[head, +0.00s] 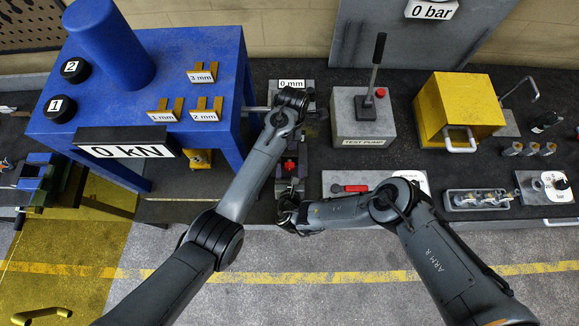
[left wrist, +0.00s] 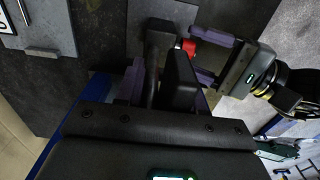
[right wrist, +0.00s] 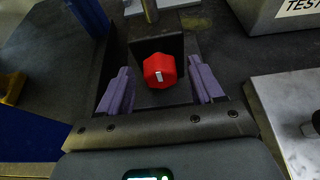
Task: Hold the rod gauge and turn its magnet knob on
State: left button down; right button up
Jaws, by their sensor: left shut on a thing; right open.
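The rod gauge (head: 290,166) stands at the middle of the bench, with a red magnet knob on its dark base. In the right wrist view the red knob (right wrist: 160,68) faces me, its white mark nearly upright. My right gripper (right wrist: 162,88) is open, one purple finger on each side of the knob, with gaps showing. My left gripper (left wrist: 168,88) is shut on a dark upright part of the gauge (left wrist: 156,45). In the head view my left wrist hides its fingertips. The left wrist view also shows the red knob (left wrist: 188,46) between the right fingers.
A blue press (head: 190,130) reading 0 kN stands to the left. A 0 mm display (head: 291,84) is behind my left wrist.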

jog(key=shift+w, duration=0.15)
jog(key=c, duration=1.1)
jog(key=shift+o, duration=0.2)
